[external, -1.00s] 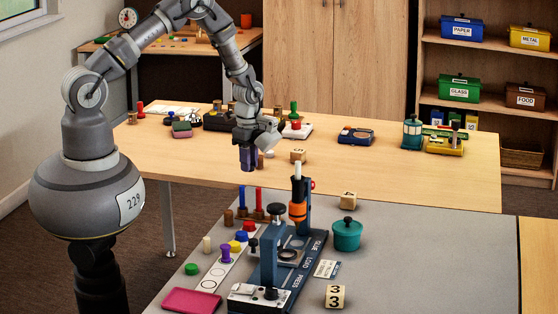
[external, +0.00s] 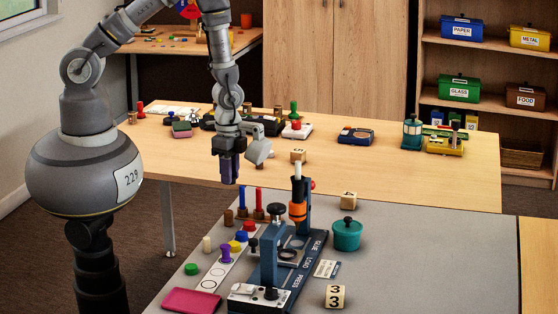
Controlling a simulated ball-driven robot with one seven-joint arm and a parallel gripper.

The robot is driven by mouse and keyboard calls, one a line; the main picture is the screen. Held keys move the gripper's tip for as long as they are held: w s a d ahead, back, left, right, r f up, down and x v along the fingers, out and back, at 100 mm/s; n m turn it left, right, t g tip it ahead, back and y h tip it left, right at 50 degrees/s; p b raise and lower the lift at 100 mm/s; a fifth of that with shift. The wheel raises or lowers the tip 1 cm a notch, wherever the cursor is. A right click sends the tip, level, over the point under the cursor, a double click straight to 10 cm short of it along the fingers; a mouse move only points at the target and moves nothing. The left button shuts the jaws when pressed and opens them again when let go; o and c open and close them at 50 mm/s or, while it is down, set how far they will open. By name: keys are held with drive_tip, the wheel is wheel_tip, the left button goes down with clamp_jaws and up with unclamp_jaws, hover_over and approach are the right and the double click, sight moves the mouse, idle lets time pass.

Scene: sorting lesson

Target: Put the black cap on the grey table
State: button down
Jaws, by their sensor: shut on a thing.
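My gripper (external: 230,172) is shut and hangs in the air, in front of the near edge of the wooden table in the picture and above the back left of the grey table (external: 430,255). Its dark fingers hide most of what they hold; a small dark thing seems to be between them, but I cannot tell its shape. A small black knobbed piece (external: 252,244) stands on the grey table beside the blue press; I cannot tell whether it is a cap.
The blue press (external: 270,262) with an orange-collared post (external: 298,208) stands mid-table. Red and blue pegs (external: 259,198), coloured pieces, a teal pot (external: 347,234), a pink tray (external: 192,300) and number blocks (external: 335,296) surround it. The grey table's right side is clear.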

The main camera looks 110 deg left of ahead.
drive_tip(key=w+d+r+n+b, duration=0.1)
drive_tip(key=w+d+r+b, duration=0.15)
drive_tip(key=d, duration=0.55)
drive_tip(key=w+d+r+b, duration=0.2)
drive_tip(key=w+d, duration=0.1)
drive_tip(key=d, duration=0.4)
drive_tip(key=w+d+r+n+b, duration=0.1)
drive_tip(key=w+d+r+b, duration=0.15)
drive_tip(key=d, duration=0.55)
drive_tip(key=s+a+f+m+p, duration=0.1)
drive_tip(key=s+a+f, duration=0.15)
drive_tip(key=a, duration=0.75)
drive_tip(key=s+a+f, duration=0.1)
drive_tip(key=a+f, duration=0.2)
drive_tip(key=a, duration=0.7)
drive_tip(key=s+a+f+m+p, duration=0.1)
drive_tip(key=s+a+f, duration=0.4)
drive_tip(key=s+a, duration=0.9)
drive_tip(key=shift+a+f+m, duration=0.4)
drive_tip(key=shift+a+m, duration=0.5)
drive_tip(key=shift+a, duration=0.05)
